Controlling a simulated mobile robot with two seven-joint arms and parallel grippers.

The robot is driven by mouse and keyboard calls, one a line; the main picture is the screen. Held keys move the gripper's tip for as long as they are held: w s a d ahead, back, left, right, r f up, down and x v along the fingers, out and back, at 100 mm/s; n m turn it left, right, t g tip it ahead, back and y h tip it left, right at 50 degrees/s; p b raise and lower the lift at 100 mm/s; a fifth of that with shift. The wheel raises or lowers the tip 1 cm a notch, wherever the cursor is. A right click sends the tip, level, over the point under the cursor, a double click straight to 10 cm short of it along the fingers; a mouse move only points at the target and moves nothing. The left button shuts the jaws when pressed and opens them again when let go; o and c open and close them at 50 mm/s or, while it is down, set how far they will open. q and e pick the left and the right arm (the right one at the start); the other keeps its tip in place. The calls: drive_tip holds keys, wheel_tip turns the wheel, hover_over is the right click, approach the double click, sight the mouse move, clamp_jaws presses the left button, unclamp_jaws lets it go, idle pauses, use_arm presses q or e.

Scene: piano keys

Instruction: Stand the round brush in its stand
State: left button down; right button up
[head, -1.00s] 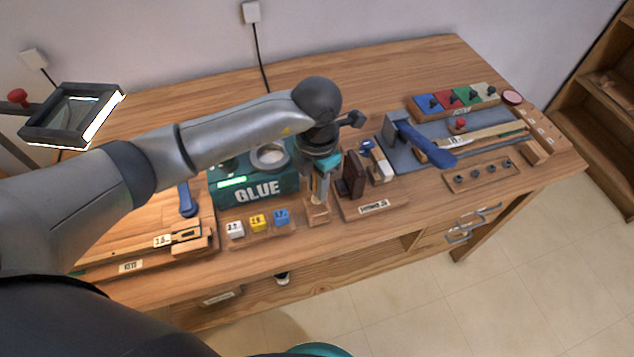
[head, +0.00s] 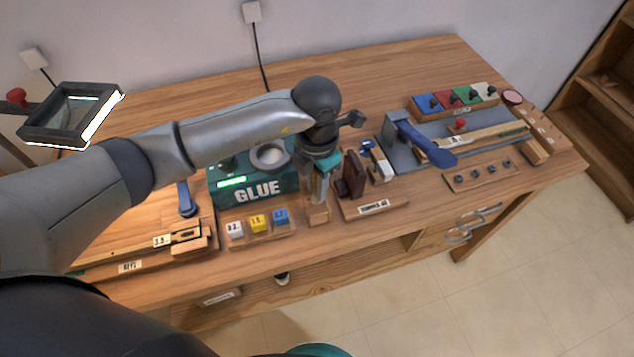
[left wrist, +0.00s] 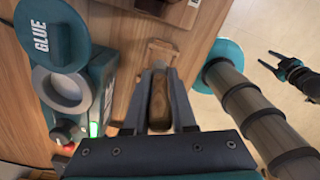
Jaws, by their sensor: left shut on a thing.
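My left gripper (head: 319,188) is shut on the round brush and points down over the small wooden stand (head: 318,214) at the bench's front. In the left wrist view the brush's brown wooden handle (left wrist: 160,101) lies between the two fingers (left wrist: 162,92). The stand's pale wood (left wrist: 160,50) shows just beyond the fingertips. The brush's lower end is hidden, so I cannot tell how deep it sits in the stand. My right gripper (left wrist: 272,62) shows at the right of the left wrist view, its fingers apart and empty, over the floor.
A teal glue pot (head: 255,187) stands close left of the stand. Lettered blocks (head: 258,223) sit in front of it. A dark brown upright piece on a wooden base (head: 352,178) stands close on the right. A grey mat (head: 410,165) with tools lies farther right.

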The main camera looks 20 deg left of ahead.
use_arm(q)
drive_tip(key=shift+f+b, duration=1.6)
drive_tip(key=shift+f, duration=0.4)
idle(1.2)
drive_tip(key=shift+c, duration=1.3)
unclamp_jaws()
drive_tip(key=shift+r+p, duration=2.75)
drive_tip(key=shift+r, duration=0.8)
drive_tip(key=shift+s+f, duration=0.1)
